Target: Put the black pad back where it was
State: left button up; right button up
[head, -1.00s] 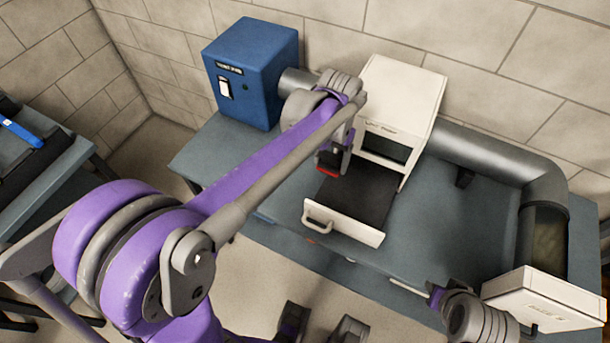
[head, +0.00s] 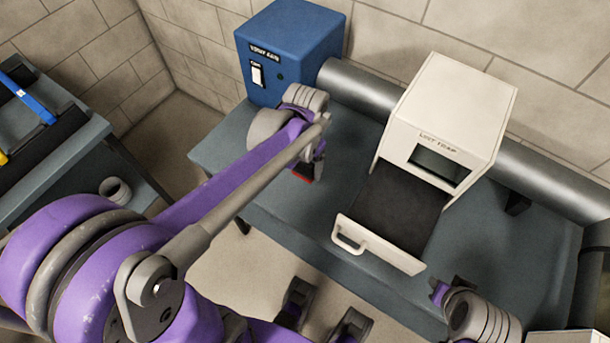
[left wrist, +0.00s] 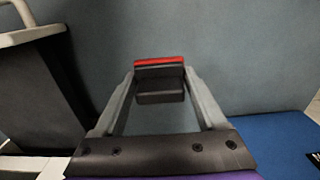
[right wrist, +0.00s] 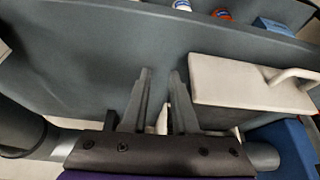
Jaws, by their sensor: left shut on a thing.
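My left gripper (head: 304,172) is shut on a small black block with a red edge (left wrist: 160,84), which may be the black pad. The block is held over the table, left of the open drawer. A dark flat surface (head: 395,222) fills the drawer; I cannot tell if it is a loose pad or the drawer's floor. The drawer (head: 375,246) has a white front with a handle and sticks out from the white lint trap box (head: 460,100). My right gripper (right wrist: 163,75) is open and empty near the table's front right; it shows at the lower right in the head view.
A blue box (head: 285,55) with a switch stands at the back left of the table (head: 240,150). A grey duct (head: 355,88) runs behind along the wall. A side table at the left holds a blue-handled tool (head: 30,98) and a grey ring (head: 115,190). Table space left of the drawer is clear.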

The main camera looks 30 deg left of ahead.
aim_at(305, 162)
pick_arm(q)
jog(key=shift+f+b, duration=0.4)
jog(key=shift+f, duration=2.05)
pick_arm(e)
jog(key=shift+f, duration=0.55)
pick_arm(q)
jog(key=shift+f, duration=0.1)
jog(key=o, duration=1.2)
pick_arm(e)
jog(key=shift+f, duration=0.1)
pick_arm(q)
jog(key=shift+o, duration=0.2)
